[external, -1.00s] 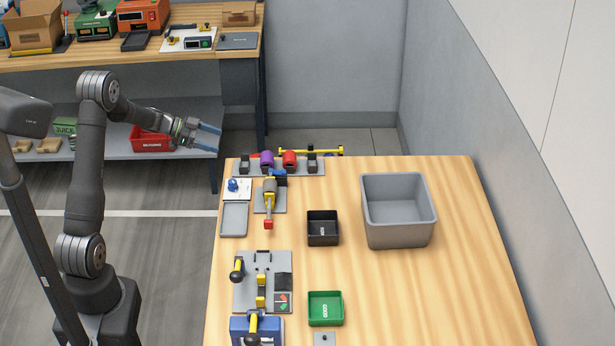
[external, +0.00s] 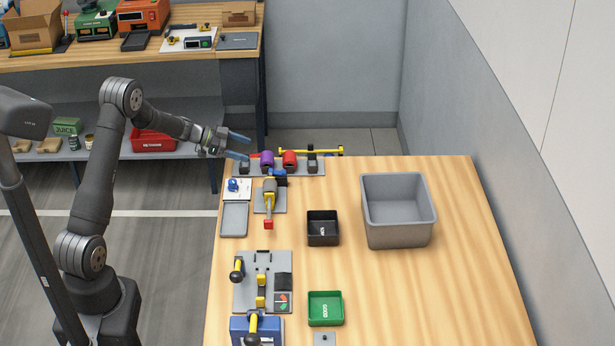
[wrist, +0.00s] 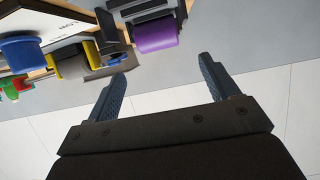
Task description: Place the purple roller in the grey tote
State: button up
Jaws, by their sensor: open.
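The purple roller (external: 267,158) sits in a grey rack at the far left end of the table, beside a red roller (external: 289,158). It also shows in the wrist view (wrist: 156,35), just beyond and between my fingertips. My gripper (external: 244,146) is open and empty, to the left of the roller and apart from it. The open fingers (wrist: 162,75) show in the wrist view too. The grey tote (external: 398,236) stands on the right part of the table. Its visible inside is empty.
A tool with a red tip (external: 268,224) lies on a plate just in front of the rack. A black tray (external: 323,238) and a green tray (external: 325,317) stand left of the tote. The wood around the tote is clear.

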aim_at(266, 155)
jog(key=x, duration=0.6)
jog(key=shift+d, duration=0.3)
jog(key=c, duration=1.3)
jog(key=shift+o, duration=0.2)
jog(key=shift+r, duration=0.2)
